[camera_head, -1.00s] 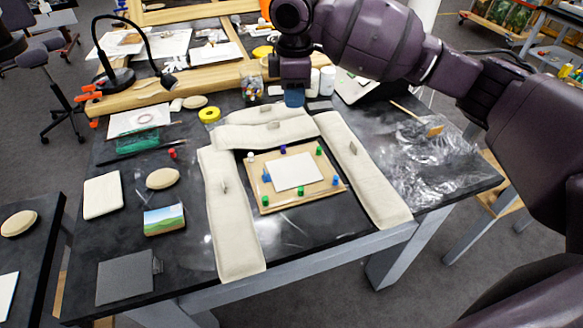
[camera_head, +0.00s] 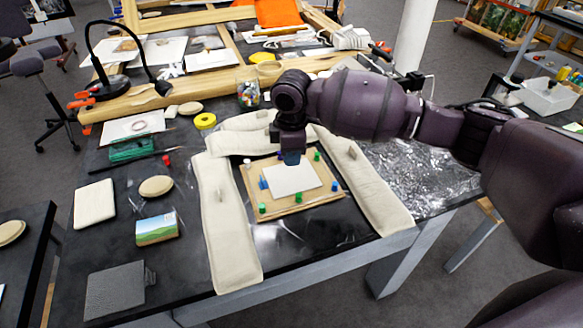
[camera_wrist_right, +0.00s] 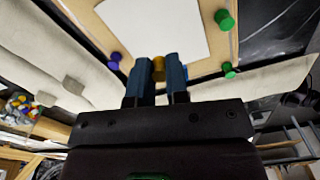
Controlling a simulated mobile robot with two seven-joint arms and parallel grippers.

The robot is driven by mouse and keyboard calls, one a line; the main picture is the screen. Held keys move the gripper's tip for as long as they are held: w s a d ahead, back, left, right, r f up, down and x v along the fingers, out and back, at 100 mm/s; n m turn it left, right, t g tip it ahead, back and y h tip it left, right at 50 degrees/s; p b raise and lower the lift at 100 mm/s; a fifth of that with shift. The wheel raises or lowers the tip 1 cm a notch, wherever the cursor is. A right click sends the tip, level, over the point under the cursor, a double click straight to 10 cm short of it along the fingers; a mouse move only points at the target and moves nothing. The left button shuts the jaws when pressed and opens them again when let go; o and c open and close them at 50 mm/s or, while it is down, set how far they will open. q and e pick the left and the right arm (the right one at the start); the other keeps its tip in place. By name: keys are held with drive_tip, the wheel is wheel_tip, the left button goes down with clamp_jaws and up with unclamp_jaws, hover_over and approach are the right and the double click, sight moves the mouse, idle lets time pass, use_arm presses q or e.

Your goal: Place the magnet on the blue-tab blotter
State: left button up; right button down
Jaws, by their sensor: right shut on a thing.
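My right gripper (camera_head: 291,157) is lowered over the back edge of the wooden board (camera_head: 318,195). In the right wrist view its blue fingers (camera_wrist_right: 158,75) are shut on a yellow magnet (camera_wrist_right: 159,66). I cannot tell whether this magnet still touches the board. A white sheet (camera_head: 290,180) lies on the board, just in front of the gripper; it also shows in the wrist view (camera_wrist_right: 155,25). A blue piece (camera_head: 264,184) is at the sheet's left edge. I cannot make out for certain which sheet is the blue-tab blotter. My left gripper is not in view.
Other magnets stand around the board, such as a green one (camera_head: 262,208), a blue one (camera_head: 335,185) and a purple one (camera_wrist_right: 115,61). Long beige weights surround it on the left (camera_head: 228,220), right (camera_head: 370,190) and back. A landscape picture (camera_head: 157,229) lies further left.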

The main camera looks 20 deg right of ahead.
sight(292, 176)
wheel_tip(292, 176, down, 5)
drive_tip(key=shift+r+b, duration=0.1)
drive_tip(key=shift+b, duration=0.2)
drive_tip(key=shift+r, duration=0.1)
drive_tip(key=c, duration=1.1)
unclamp_jaws()
